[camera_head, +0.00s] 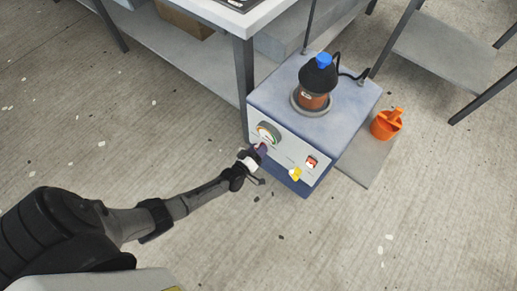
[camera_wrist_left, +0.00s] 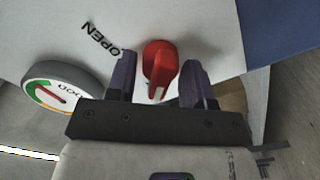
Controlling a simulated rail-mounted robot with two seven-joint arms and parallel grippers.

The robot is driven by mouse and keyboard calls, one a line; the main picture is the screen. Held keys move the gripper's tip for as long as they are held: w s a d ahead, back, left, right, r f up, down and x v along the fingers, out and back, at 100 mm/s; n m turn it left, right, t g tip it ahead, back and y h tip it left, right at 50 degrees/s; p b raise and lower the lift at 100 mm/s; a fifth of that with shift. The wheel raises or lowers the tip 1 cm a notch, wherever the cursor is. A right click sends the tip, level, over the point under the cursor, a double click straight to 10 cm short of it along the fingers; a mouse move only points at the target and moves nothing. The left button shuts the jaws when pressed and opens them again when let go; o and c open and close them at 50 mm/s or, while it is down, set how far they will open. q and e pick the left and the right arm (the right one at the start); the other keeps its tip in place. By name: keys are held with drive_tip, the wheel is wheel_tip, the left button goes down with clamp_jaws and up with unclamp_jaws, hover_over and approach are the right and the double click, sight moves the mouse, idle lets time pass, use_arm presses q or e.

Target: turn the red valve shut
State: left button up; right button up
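The red valve (camera_wrist_left: 160,62) is on the light front panel of the blue box (camera_head: 350,98). In the left wrist view its handle points down toward my palm, with the word OPEN printed to its left. My left gripper (camera_head: 260,149) is at the panel, below the gauge. In the wrist view its two purple fingers stand apart on either side of the valve handle, with gaps showing on both sides. In the head view the gripper hides the valve. My right gripper is in neither view.
A round gauge (camera_head: 268,133) is just above my left gripper. A yellow knob (camera_head: 295,174) and a red switch (camera_head: 312,162) are further right on the panel. A dark-topped bottle (camera_head: 317,82) stands on the box. An orange container (camera_head: 387,124) is to the right. Open floor lies in front.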

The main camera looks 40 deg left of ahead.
use_arm(q)
drive_tip(key=shift+o, duration=1.1)
drive_tip(key=shift+s, duration=0.1)
drive_tip(key=shift+s+r+p, duration=0.1)
drive_tip(key=shift+s+p, duration=0.2)
drive_tip(key=shift+s, duration=0.05)
drive_tip(key=s+p, duration=0.4)
drive_tip(key=s, duration=0.9)
drive_tip(key=shift+d, duration=0.45)
drive_tip(key=shift+w, duration=0.1)
